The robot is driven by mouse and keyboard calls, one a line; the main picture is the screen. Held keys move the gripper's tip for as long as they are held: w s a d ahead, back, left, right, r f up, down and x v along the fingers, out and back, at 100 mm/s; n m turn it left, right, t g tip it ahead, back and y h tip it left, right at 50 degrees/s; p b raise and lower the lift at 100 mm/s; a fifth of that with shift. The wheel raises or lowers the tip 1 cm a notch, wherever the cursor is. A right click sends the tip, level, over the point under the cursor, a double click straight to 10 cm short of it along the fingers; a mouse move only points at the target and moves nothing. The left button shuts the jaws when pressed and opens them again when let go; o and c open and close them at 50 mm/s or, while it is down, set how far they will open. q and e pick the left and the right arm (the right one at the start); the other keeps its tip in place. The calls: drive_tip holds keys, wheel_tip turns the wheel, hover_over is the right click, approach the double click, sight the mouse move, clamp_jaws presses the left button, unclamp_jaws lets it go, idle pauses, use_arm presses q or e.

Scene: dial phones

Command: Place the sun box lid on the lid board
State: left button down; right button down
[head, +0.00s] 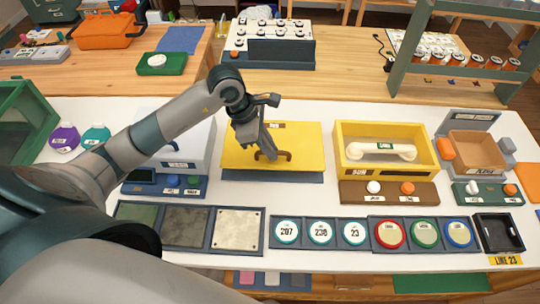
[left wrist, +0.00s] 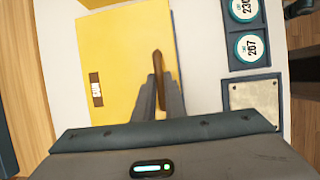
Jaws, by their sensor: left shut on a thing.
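The sun box lid (head: 238,148) is a flat yellow panel with a small dark label and a brown handle (head: 283,156). It lies flat over the dark blue lid board (head: 273,175), whose front edge shows below it; I cannot tell whether they touch. My left gripper (head: 268,152) is shut on the handle from above. In the left wrist view, the lid (left wrist: 115,75) shows with the handle (left wrist: 158,65) between the fingers (left wrist: 160,95). The yellow sun box (head: 388,174) stands open to the right, with a white handset (head: 381,151) inside. My right gripper is not in view.
A white box (head: 185,148) stands left of the lid. In front lie a row of plates (head: 238,229) and round number discs (head: 320,232). A green shelf frame (head: 450,72) rises behind the sun box.

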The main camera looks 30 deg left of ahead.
use_arm(q)
drive_tip(key=shift+f+p, duration=0.85)
drive_tip(key=shift+f, duration=1.1)
drive_tip(key=c, duration=1.8)
unclamp_jaws()
drive_tip(key=shift+s+a+r, duration=0.15)
drive_tip(key=shift+a+r, duration=0.15)
drive_tip(key=shift+r, duration=0.35)
drive_tip(key=b+v, duration=0.3)
drive_tip(key=v, duration=0.6)
drive_tip(key=shift+r, duration=0.1)
drive_tip(key=shift+s+a+r, duration=0.15)
drive_tip(key=shift+r, duration=0.5)
